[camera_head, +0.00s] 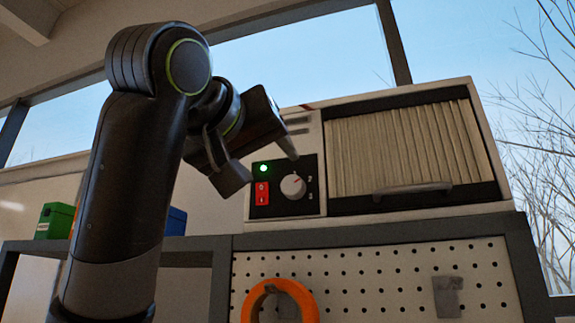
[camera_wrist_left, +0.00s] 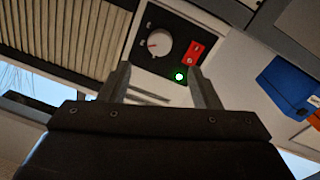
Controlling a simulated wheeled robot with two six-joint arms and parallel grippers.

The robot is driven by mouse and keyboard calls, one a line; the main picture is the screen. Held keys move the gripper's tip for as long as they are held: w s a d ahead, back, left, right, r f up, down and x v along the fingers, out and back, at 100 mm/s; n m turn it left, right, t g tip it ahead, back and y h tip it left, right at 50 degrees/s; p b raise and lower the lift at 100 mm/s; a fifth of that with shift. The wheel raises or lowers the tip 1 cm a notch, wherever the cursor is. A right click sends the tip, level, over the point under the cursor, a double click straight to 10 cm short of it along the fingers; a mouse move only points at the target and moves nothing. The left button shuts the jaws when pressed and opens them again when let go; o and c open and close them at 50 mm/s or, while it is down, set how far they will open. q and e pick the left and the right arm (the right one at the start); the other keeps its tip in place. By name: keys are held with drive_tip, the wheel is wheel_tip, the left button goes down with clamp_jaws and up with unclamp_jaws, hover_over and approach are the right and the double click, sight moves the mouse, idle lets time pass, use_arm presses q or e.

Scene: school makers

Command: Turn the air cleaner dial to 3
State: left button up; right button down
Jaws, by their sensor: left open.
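The air cleaner (camera_head: 375,222) is a pale box on a shelf, with a black control panel (camera_head: 270,210) on its left part. Its round white dial (camera_head: 293,187) has a red mark pointing up and right in the head view; the numbers 2 and 3 show at its right. The dial also shows in the left wrist view (camera_wrist_left: 159,44), upside down, beyond the fingers. My left gripper (camera_head: 261,165) is open and empty in front of the panel, apart from the dial. Its fingers (camera_wrist_left: 160,72) frame the panel's edge. My right gripper is out of view.
A red rocker switch (camera_head: 262,194) and a lit green lamp (camera_head: 264,168) sit left of the dial. A pleated filter (camera_head: 405,150) with a handle fills the cleaner's right. Below hang a pegboard (camera_head: 375,270) and an orange ring (camera_head: 250,300). A green box (camera_head: 55,221) stands left.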

sight(290, 184)
use_arm(q)
drive_tip(key=p+x, duration=0.4)
drive_tip(key=x, duration=0.4)
drive_tip(key=shift+w+r, duration=0.1)
drive_tip(key=shift+r, duration=0.05)
drive_tip(key=shift+w+d, duration=0.15)
drive_tip(key=shift+w, duration=0.25)
drive_tip(key=shift+s, duration=0.1)
drive_tip(key=c, duration=1)
